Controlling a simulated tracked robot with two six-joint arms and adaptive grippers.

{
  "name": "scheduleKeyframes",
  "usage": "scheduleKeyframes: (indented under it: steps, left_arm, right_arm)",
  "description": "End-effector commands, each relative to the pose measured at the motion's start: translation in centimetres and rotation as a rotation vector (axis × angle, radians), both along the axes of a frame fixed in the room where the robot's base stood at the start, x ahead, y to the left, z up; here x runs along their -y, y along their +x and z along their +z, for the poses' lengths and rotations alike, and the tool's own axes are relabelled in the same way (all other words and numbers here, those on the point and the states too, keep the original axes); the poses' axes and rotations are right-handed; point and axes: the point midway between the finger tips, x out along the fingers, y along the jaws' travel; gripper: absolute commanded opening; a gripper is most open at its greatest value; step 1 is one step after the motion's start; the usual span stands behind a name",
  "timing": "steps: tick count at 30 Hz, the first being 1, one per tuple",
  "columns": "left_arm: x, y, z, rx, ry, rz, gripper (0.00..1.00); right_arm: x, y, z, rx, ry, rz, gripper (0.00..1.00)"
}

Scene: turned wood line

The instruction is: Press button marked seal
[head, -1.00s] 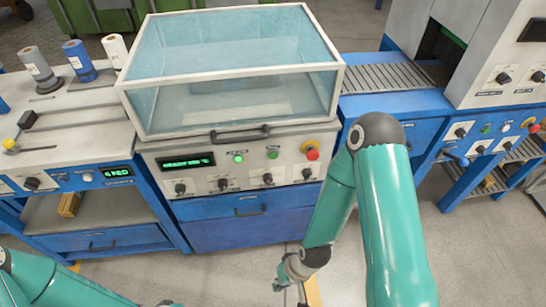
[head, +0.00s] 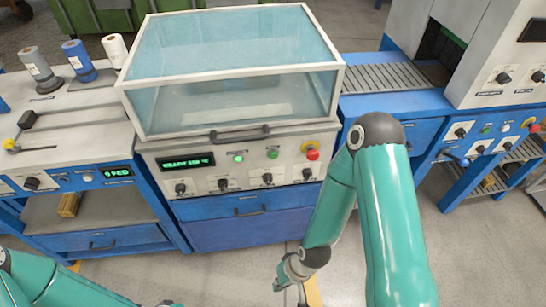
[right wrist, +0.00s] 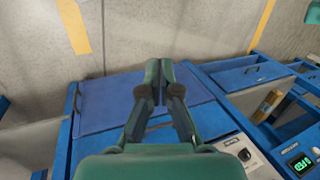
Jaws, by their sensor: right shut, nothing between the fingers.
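The sealing machine's control panel (head: 230,170) stands in the middle of the head view, below a clear-lidded chamber (head: 235,85). It has two small green buttons, a left one (head: 238,158) and a right one (head: 273,154); their labels are too small to read, so I cannot tell which is marked seal. My right gripper shows in the right wrist view (right wrist: 159,75), its fingers together and empty, with the machine's blue front beneath. In the head view its arm hangs in front of the machine, low and right of the panel. My left gripper is out of view.
A red stop button (head: 312,152) sits at the panel's right end, and black knobs (head: 224,184) line its lower edge. A lid handle (head: 240,131) juts out above the buttons. A roller conveyor (head: 390,77) stands right, and a bench with rolls (head: 78,60) left.

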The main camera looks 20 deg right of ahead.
Motion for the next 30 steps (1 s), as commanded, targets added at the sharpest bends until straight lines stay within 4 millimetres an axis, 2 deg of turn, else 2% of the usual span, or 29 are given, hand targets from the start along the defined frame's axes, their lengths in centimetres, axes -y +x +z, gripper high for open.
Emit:
scheduleKeyframes:
  steps: [10, 14, 16, 20, 23, 27, 30]
  left_arm:
    - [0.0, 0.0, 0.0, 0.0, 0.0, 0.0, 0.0]
    - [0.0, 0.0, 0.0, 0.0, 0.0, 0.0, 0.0]
    - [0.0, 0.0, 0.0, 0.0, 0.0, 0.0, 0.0]
    - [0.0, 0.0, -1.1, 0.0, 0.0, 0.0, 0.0]
    - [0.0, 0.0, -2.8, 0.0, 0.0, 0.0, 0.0]
    - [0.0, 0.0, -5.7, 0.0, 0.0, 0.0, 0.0]
    - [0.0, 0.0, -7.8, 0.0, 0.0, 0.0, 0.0]
  right_arm:
    - [0.0, 0.1, 0.0, 0.0, 0.0, -0.009, 0.0]
    - [-0.2, 1.0, 0.2, 0.042, 0.013, -0.004, 0.0]
    - [-0.6, 2.1, 0.5, 0.094, 0.029, 0.019, 0.0]
    - [-0.4, 6.5, 2.1, 0.27, 0.061, 0.06, 0.0]
    - [0.5, 10.5, 3.8, 0.438, 0.075, 0.091, 0.0]
    - [2.6, 15.6, 7.5, 0.69, 0.069, 0.138, 0.0]
    - [4.5, 18.1, 10.3, 0.846, 0.042, 0.17, 0.0]
